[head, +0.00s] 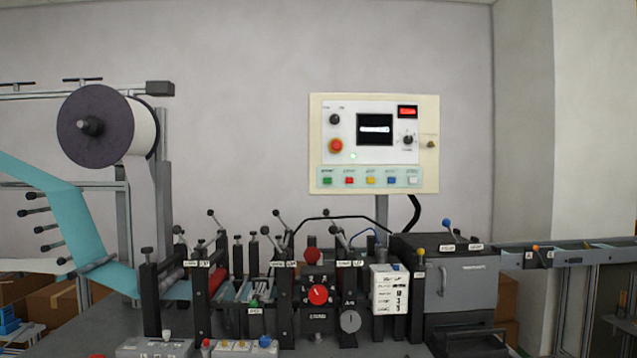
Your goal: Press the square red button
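The control panel (431,165) is a cream board with a white face, standing upright on a post behind the machine, right of centre in the head view. A small square red button (349,181) sits in the pale green strip along the panel's bottom. It is second from the left, between a green button (327,181) and a yellow button (370,181). Nothing covers the square red button. My gripper is not in view.
The mask machine spans the foreground below the panel, with upright levers, rollers and a red dial (318,295). A large material roll (95,127) hangs at the left. A dark box housing (462,285) and a conveyor (570,254) extend right. The air before the panel is clear.

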